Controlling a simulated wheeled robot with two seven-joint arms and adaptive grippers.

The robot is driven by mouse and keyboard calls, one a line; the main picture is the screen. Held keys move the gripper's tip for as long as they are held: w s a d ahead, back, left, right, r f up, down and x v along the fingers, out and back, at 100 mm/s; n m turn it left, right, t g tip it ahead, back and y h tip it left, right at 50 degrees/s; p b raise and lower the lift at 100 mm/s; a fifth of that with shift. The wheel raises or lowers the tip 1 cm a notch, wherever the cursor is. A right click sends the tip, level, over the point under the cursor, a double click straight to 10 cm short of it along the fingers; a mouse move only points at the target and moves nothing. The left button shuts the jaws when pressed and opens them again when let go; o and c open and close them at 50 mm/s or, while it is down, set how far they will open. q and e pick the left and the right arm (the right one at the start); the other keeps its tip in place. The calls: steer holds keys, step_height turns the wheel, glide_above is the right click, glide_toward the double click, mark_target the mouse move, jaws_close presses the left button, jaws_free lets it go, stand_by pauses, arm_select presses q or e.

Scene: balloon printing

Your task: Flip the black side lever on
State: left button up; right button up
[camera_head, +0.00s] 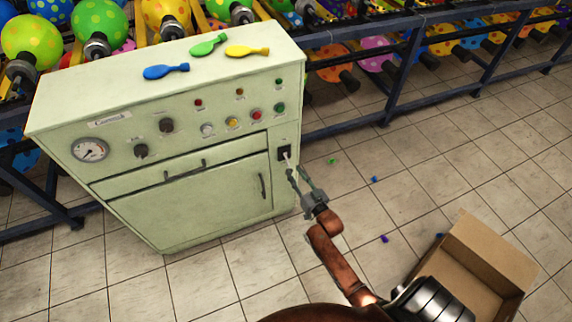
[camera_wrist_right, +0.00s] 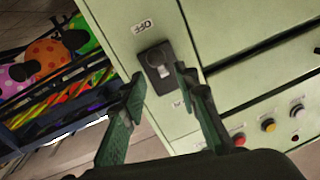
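The black side lever (camera_head: 285,153) sits on a small black plate low on the right part of the pale green cabinet's (camera_head: 190,200) front. In the right wrist view the lever (camera_wrist_right: 157,62) is close ahead, with an "OFF" label (camera_wrist_right: 143,26) above it and a second, partly hidden label below. My right gripper (camera_head: 296,171) is just below and in front of the lever. Its two fingers are spread apart and nothing is between them; they also show in the right wrist view (camera_wrist_right: 160,84). Whether a fingertip touches the lever is unclear. My left gripper is out of view.
Blue, green and yellow deflated balloons (camera_head: 247,51) lie on the cabinet top. Knobs, coloured buttons (camera_head: 256,115) and a gauge (camera_head: 89,149) are on its front. Racks of balloons (camera_head: 440,40) stand behind. An open cardboard box (camera_head: 480,255) is on the floor at right.

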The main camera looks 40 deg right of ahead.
mark_target(288, 163)
steer(key=w, duration=0.1)
steer(key=w+b, duration=0.1)
steer(key=w, duration=0.3)
steer(key=shift+d+f+b, duration=0.25)
steer(key=shift+d+b, duration=0.05)
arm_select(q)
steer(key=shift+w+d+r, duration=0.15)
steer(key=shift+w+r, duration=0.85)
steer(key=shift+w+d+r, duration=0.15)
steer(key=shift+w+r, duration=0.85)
arm_select(e)
steer(key=shift+w+d+r, duration=0.1)
steer(key=shift+w+r, duration=0.05)
steer(key=shift+w, duration=0.45)
jaws_close()
